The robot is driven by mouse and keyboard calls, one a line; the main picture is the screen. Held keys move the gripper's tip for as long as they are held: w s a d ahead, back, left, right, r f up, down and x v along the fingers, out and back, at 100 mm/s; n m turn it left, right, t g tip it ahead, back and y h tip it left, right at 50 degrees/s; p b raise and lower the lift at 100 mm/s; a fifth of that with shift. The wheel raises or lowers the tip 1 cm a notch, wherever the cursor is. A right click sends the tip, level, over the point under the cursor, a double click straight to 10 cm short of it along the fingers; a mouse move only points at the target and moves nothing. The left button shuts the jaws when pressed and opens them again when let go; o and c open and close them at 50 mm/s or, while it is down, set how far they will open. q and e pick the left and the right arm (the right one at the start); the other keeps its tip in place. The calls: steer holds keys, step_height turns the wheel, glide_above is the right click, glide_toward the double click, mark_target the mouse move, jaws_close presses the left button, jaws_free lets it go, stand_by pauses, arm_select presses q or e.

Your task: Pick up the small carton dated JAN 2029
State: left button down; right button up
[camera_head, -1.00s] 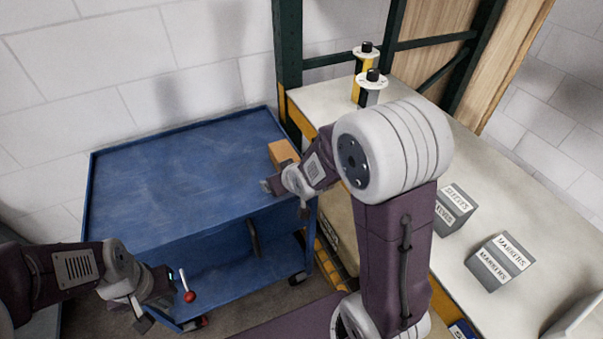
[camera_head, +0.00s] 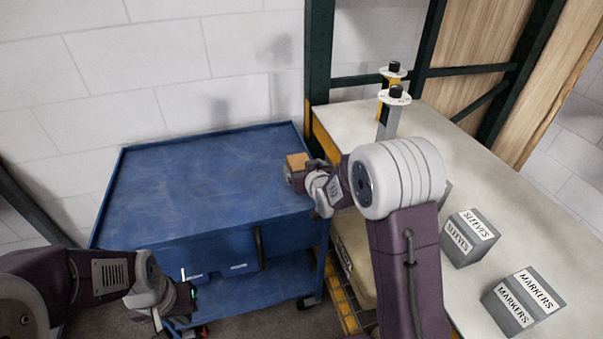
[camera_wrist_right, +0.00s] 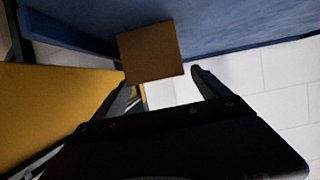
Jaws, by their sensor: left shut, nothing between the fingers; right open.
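A small brown carton (camera_head: 298,160) sits at the right edge of the blue cart top (camera_head: 200,180). No date can be read on it. My right gripper (camera_head: 293,178) is beside the carton's near side in the head view. In the right wrist view my right gripper (camera_wrist_right: 162,80) is open, with the plain brown face of the carton (camera_wrist_right: 150,52) just ahead of and partly between its fingertips. I cannot tell whether they touch it. My left gripper (camera_head: 180,312) is shut and empty, low in front of the cart, far from the carton.
A pale bench (camera_head: 350,125) stands right of the cart. It holds a grey SLEEVES box (camera_head: 470,238), a grey MARKERS box (camera_head: 524,302) and two black-capped dispensers (camera_head: 390,115). A dark green post (camera_head: 318,70) rises behind the carton. Most of the cart top is clear.

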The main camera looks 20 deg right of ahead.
mark_target(302, 166)
steer(key=x, duration=0.3)
steer(key=shift+d+f, duration=0.1)
steer(key=shift+f, duration=0.05)
steer(key=shift+s, duration=0.1)
steer(key=shift+c, duration=0.6)
steer(key=c, duration=1.7)
step_height(302, 166, up, 5)
steer(key=shift+p, duration=0.65)
steer(key=s+d+r+p, duration=0.1)
steer(key=s+d+r, duration=0.1)
steer(key=s, duration=0.3)
steer(key=s+d+r+p, duration=0.1)
steer(key=s+d+r, duration=0.1)
steer(key=s+r, duration=0.2)
steer(key=shift+s+d, duration=0.3)
steer(key=shift+s, duration=0.55)
